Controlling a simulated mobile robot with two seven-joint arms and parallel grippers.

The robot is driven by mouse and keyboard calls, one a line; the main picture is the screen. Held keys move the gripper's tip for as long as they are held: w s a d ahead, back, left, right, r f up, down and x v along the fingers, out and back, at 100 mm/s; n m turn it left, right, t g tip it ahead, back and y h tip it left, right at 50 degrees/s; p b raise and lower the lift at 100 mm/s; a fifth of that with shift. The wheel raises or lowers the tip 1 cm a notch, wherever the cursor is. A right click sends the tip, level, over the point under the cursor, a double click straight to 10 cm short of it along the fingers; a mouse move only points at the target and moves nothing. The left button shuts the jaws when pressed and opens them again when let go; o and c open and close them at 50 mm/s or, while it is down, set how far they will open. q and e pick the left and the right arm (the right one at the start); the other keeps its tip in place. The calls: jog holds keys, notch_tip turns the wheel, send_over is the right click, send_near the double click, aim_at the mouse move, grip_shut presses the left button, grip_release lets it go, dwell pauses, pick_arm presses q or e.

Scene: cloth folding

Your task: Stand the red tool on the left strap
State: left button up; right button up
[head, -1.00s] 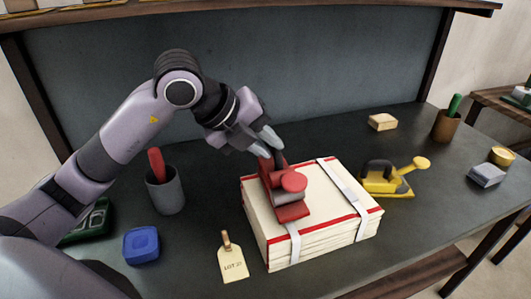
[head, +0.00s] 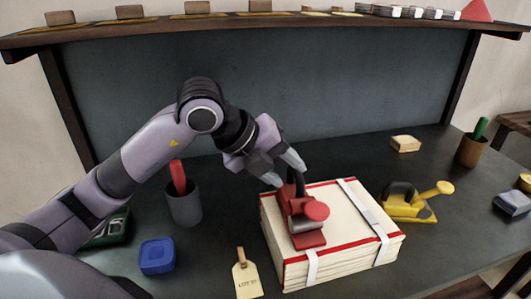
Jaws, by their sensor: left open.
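The red tool (head: 309,239), with a black handle and a round red knob, stands upright on top of a cream folded stack (head: 345,262) with red edging. It sits over the left strap (head: 312,268), whose white end shows below it on the stack's front side; the rest of that strap is hidden. The right strap (head: 362,206) crosses the stack bare. My left gripper (head: 283,170) is open at the tool's black handle, its fingertips at the handle's upper left. I cannot tell whether they touch it. My right gripper is not in view.
A yellow tool (head: 405,207) stands right of the stack. A grey cup (head: 185,205) with a red-handled item, a blue box (head: 157,256) and a tan tag (head: 246,279) lie to the left. A brown cup (head: 470,150) and a wooden block (head: 405,144) are farther back right.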

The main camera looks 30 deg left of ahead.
pick_arm(q)
jog(key=v, duration=1.1)
jog(key=shift+f, duration=0.1)
